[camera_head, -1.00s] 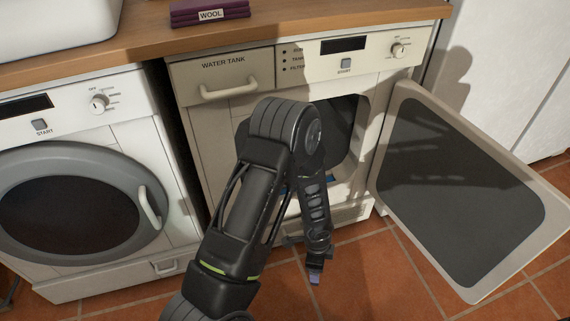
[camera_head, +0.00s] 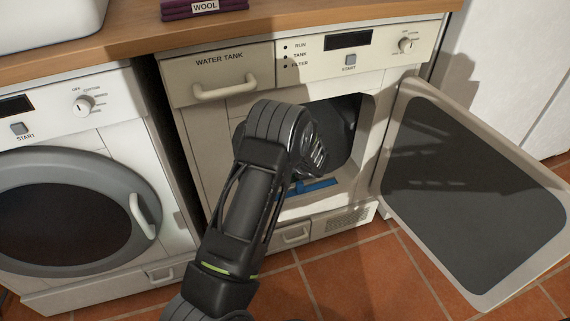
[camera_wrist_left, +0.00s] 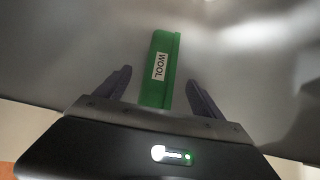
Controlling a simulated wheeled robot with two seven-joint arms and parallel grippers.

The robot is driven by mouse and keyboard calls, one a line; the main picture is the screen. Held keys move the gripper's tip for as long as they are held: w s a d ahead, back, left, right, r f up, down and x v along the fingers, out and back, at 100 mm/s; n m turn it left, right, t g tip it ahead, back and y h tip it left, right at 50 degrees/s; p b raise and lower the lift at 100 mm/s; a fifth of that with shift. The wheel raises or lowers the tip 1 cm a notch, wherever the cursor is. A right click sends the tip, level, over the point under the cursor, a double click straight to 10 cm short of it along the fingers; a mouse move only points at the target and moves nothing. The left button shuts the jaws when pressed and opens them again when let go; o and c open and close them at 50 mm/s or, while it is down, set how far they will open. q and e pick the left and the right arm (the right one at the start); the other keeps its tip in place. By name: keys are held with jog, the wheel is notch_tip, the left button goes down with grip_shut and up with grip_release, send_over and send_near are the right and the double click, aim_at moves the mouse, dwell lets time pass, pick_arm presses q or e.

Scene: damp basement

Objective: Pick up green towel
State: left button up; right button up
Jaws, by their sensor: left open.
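The green towel (camera_wrist_left: 161,70) shows in the left wrist view as a folded strip with a white WOOL label. It lies on a grey metallic surface, lengthwise between the fingers of my left gripper (camera_wrist_left: 157,82). That gripper is open, with one dark finger on each side of the towel, and not closed on it. In the head view my left arm reaches into the open dryer (camera_head: 225,130). The arm hides the gripper, and I cannot see the green towel there. My right gripper is not in view.
The dryer door (camera_head: 475,195) stands open to the right. A blue flat item (camera_head: 312,187) lies at the lower edge of the opening. A purple folded towel (camera_head: 205,8) lies on the wooden counter (camera_head: 290,22). A closed washer (camera_head: 70,200) stands left.

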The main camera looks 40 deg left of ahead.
pick_arm(q)
jog(key=shift+w+a, duration=0.15)
jog(key=shift+b+x, duration=0.3)
jog(key=shift+x, duration=0.55)
jog(key=shift+w+a+f, duration=0.15)
jog(key=shift+a+f, duration=0.05)
jog(key=shift+f, duration=0.1)
jog(key=b+x, duration=0.2)
jog(key=x, duration=0.2)
jog(key=shift+a+f+b, duration=0.15)
jog(key=shift+f+b, duration=0.05)
jog(key=shift+b, duration=0.1)
jog(key=shift+w+a+f, duration=0.2)
jog(key=shift+w+a, duration=0.05)
jog(key=shift+c, duration=0.2)
